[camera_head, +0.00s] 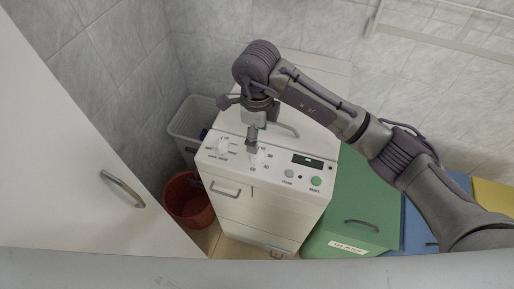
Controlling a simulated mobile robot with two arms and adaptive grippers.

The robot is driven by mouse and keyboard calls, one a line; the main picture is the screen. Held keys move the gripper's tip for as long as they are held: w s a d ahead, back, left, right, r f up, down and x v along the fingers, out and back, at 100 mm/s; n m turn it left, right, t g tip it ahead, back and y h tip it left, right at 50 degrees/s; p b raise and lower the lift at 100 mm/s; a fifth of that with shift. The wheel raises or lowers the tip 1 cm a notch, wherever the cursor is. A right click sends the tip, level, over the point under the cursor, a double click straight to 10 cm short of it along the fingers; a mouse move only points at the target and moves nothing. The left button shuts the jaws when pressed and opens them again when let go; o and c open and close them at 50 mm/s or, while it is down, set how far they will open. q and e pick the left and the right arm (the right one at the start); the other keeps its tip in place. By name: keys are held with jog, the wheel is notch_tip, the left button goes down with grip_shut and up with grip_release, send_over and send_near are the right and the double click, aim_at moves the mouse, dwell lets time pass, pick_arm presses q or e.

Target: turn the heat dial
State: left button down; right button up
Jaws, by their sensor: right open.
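A white washer-like appliance (273,205) stands in the middle with a control panel (310,173) on its sloping top. A pale dial (258,158) with numbers around it, which looks like the heat dial, sits mid-panel. Another pale dial (223,146) with small text labels sits to its left. My right gripper (252,143) points down right at the back edge of the numbered dial and hides part of it. The gripper is open; I cannot tell whether its fingers touch the dial. My left gripper is out of view.
The panel also has a display (308,161), a grey button (289,173) and a green button (315,181). Green (355,205) and blue bins stand right. A grey basket (187,124) and red bucket (187,202) stand left, near a white door (75,150) with a handle.

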aim_at(257, 155)
jog(key=f, duration=0.2)
jog(key=f+p, duration=0.1)
jog(key=f, duration=0.1)
jog(key=shift+w, duration=0.25)
notch_tip(257, 155, down, 4)
jog(key=shift+p, duration=0.4)
jog(key=shift+f, duration=0.55)
jog(key=shift+w+f, duration=0.1)
jog(key=c, duration=1.1)
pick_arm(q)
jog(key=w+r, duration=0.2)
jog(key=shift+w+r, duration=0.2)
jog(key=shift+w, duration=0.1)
pick_arm(e)
jog(key=shift+c, duration=0.2)
